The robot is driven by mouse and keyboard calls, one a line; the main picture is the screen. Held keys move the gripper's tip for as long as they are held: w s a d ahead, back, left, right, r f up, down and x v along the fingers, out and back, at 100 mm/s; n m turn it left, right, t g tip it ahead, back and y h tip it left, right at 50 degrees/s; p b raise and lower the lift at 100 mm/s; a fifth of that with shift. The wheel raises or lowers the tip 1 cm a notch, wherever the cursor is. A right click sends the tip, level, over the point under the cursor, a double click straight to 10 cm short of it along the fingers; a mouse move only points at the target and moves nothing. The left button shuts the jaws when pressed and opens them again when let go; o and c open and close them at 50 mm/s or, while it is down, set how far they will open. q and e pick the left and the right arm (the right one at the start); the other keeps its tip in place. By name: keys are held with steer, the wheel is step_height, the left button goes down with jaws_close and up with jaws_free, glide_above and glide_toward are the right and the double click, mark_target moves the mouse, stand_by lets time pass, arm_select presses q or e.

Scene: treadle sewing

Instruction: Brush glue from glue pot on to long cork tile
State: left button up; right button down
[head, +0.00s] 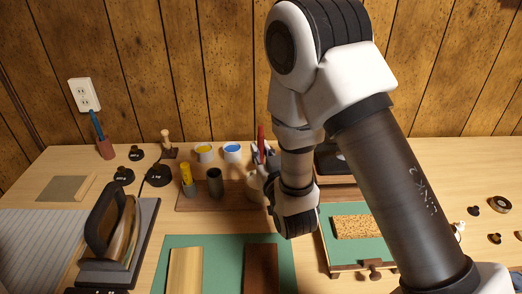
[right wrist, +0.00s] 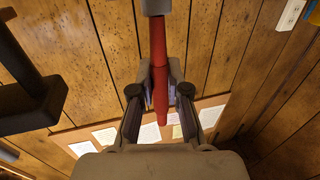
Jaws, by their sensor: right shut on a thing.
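My right gripper (head: 262,155) is shut on a red-handled brush (head: 261,135), just left of my forearm. In the right wrist view the red handle (right wrist: 159,60) runs between the two fingers (right wrist: 159,92), with a grey part at its top end. The bristles cannot be made out. A pale pot (head: 254,187), perhaps the glue pot, stands below the gripper at the right of a brown board, partly hidden by my arm. The long speckled cork tile (head: 357,227) lies on a green-topped tray (head: 340,258) to the right. My left gripper is not in view.
A yellow paint cup (head: 204,153) and a blue one (head: 232,151) stand left of the gripper. Dark cylinders (head: 215,182) stand on the brown board (head: 230,205). A large iron-like tool (head: 117,225) is at the left. A green mat (head: 224,265) holds two wooden strips in front.

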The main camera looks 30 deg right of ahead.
mark_target(262, 127)
stand_by(0.6)
stand_by(0.3)
step_height(262, 127, up, 7)
steer(key=p, duration=0.5)
stand_by(0.4)
